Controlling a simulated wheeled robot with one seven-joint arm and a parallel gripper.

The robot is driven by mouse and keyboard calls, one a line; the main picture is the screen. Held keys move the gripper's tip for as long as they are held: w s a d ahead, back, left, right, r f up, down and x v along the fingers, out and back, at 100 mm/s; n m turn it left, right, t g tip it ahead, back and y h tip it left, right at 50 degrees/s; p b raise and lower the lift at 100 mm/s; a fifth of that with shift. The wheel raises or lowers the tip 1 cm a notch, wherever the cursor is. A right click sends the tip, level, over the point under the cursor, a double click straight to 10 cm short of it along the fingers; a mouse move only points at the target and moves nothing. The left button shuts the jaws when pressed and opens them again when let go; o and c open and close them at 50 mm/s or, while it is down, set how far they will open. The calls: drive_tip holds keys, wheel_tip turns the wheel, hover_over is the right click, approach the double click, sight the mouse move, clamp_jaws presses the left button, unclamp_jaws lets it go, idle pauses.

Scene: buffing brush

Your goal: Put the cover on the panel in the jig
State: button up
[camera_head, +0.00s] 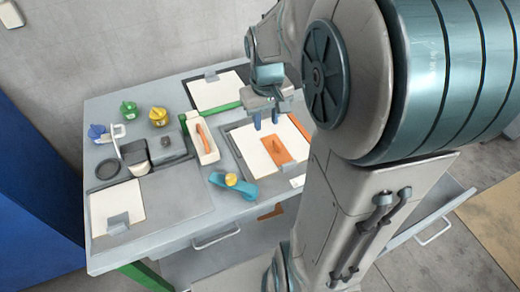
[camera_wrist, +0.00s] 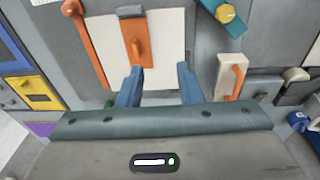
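A white panel (camera_head: 252,147) lies in a grey jig frame on the table, with an orange strip along its right edge. The panel also shows in the wrist view (camera_wrist: 108,45). An orange plate with a raised handle (camera_head: 278,151) lies on this panel, also in the wrist view (camera_wrist: 135,55). Left of the jig is a white block with an orange handle (camera_head: 209,154), also in the wrist view (camera_wrist: 225,86). Which of these is the cover, I cannot tell. My gripper (camera_head: 266,122) points down over the panel's far part; its blue fingers (camera_wrist: 160,67) are apart with nothing between them.
A blue tool with a yellow knob (camera_head: 243,190) lies at the near edge of the jig. Other white panels lie at the back (camera_head: 212,94) and front left (camera_head: 102,207). Green (camera_head: 128,110) and yellow (camera_head: 158,117) pieces and dark parts stand at left.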

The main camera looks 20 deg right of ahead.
drive_tip(key=s+a+r+t, duration=0.2)
drive_tip(key=s+a, duration=0.5)
drive_tip(key=s, duration=0.5)
drive_tip(key=shift+a+r+y, duration=0.15)
drive_tip(key=shift+y, duration=0.15)
drive_tip(key=shift+a, duration=0.1)
